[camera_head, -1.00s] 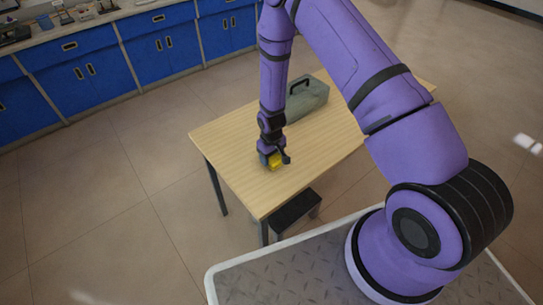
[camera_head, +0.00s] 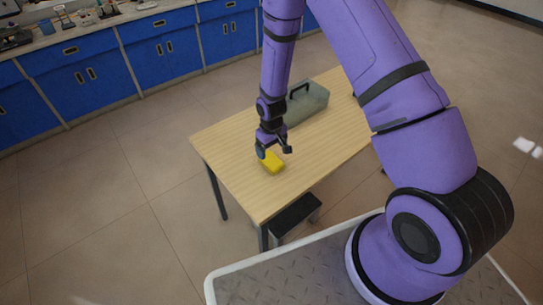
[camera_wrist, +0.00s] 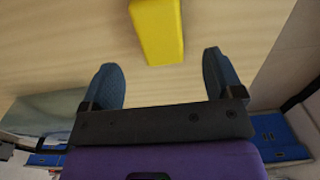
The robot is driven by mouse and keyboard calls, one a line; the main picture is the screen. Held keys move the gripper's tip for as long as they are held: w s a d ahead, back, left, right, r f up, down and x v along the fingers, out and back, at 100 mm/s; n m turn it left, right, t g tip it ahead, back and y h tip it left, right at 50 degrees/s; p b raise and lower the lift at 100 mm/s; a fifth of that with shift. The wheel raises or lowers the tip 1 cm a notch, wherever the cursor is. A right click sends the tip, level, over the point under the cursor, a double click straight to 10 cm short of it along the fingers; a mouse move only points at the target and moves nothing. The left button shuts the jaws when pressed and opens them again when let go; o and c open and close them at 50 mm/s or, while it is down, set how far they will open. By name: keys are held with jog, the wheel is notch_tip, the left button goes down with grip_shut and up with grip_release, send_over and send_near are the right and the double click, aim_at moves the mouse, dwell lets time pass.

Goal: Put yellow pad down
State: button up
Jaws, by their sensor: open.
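The yellow pad (camera_head: 272,162) lies on the wooden table (camera_head: 240,180), near its front left part. In the wrist view the yellow pad (camera_wrist: 158,30) shows ahead of the fingertips, against the bare tabletop, and its far end is cut off by the frame. My gripper (camera_head: 273,150) is just above the pad in the head view. In the wrist view my gripper (camera_wrist: 165,75) has its two fingers spread wide with nothing between them.
A grey-green toolbox (camera_head: 307,102) with a dark handle stands on the table behind my gripper. A dark stool (camera_head: 296,215) stands by the table's front side. Blue cabinets (camera_head: 165,45) line the back wall. The tabletop's left part is clear.

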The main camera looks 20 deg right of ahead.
jog(key=shift+r, duration=2.95)
notch_tip(320, 180, up, 15)
jog(key=t, duration=0.1)
send_over(272, 159)
jog(key=d, duration=0.2)
jog(key=s+d+r+m+t, duration=0.1)
jog(key=s+r, duration=0.2)
jog(key=r, duration=0.4)
jog(key=s+d+r+m+t, duration=0.1)
jog(key=s+r, duration=0.3)
jog(key=r, duration=0.3)
jog(key=s+d+r+t, duration=0.1)
jog(key=s+r, duration=0.6)
jog(key=s, duration=0.4)
jog(key=s+d+r+m+t, duration=0.1)
jog(key=s+r, duration=0.6)
jog(key=s, duration=0.4)
jog(key=shift+s+d+r+m, duration=0.2)
jog(key=shift+d+r+m, duration=0.1)
jog(key=shift+d, duration=0.05)
